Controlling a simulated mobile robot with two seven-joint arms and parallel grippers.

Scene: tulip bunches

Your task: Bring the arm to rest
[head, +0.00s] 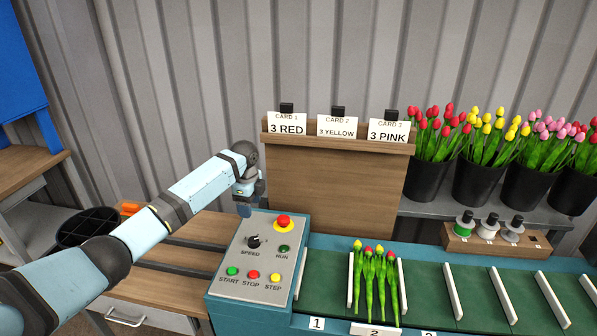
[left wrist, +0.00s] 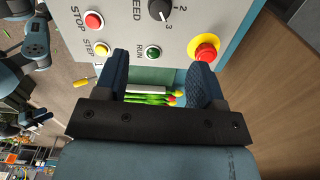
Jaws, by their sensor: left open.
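My left arm (head: 190,192) reaches in from the left in the head view. Its left gripper (head: 247,205) hangs fingers-down beside the back left of the control panel (head: 240,285). In the left wrist view the two fingers of the left gripper (left wrist: 160,78) are apart with nothing held between them. The panel's knob, buttons and red emergency stop (left wrist: 205,50) show beyond the fingers. Tulips (head: 375,285) with red and yellow heads lie in belt slot 2; in the left wrist view they (left wrist: 155,97) show between the fingers, farther off. My right gripper is in neither view.
The green conveyor (head: 480,295) with white dividers runs right from the panel. A wooden board (head: 330,190) with three cards stands behind it. Buckets (head: 430,180) of tulips and a spool holder (head: 490,240) are at right. A dark bin (head: 85,230) is at left.

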